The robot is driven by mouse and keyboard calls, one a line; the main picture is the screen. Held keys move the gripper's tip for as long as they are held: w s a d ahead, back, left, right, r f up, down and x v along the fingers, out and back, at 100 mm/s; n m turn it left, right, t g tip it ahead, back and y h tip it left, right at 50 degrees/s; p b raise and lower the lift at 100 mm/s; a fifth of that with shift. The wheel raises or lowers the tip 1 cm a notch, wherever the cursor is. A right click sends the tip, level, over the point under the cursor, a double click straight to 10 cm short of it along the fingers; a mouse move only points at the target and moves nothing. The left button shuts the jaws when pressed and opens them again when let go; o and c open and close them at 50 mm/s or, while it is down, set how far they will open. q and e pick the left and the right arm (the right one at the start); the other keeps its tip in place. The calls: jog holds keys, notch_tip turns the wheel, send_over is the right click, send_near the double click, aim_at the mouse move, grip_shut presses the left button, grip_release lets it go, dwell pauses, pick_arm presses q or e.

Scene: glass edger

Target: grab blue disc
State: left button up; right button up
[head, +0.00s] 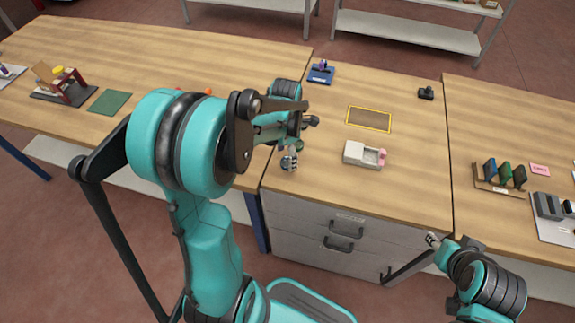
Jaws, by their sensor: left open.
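A rack (487,187) on the right table holds several upright discs. The leftmost looks blue (490,169), with a green one (505,172) beside it and a dark one (520,177) at the right end. My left gripper (299,141) is open over the left edge of the middle table, far to the left of the rack, with nothing visible between its fingers. My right gripper (433,240) is low at the front of the drawers, below and left of the rack. Its fingers are too small to judge.
A white tray (356,154) with a pink item and a yellow-edged mat (369,119) lie on the middle table. A blue-based device (321,74) and a small black object (426,93) stand behind.

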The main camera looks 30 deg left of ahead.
aim_at(287, 163)
pick_arm(q)
notch_tip(287, 163, down, 3)
jog(key=shift+r+b, duration=0.15)
jog(key=shift+b, duration=0.2)
pick_arm(e)
jog(key=shift+f, duration=0.65)
pick_arm(q)
jog(key=shift+r, duration=0.1)
jog(key=shift+c, duration=1.2)
jog(key=c, duration=1)
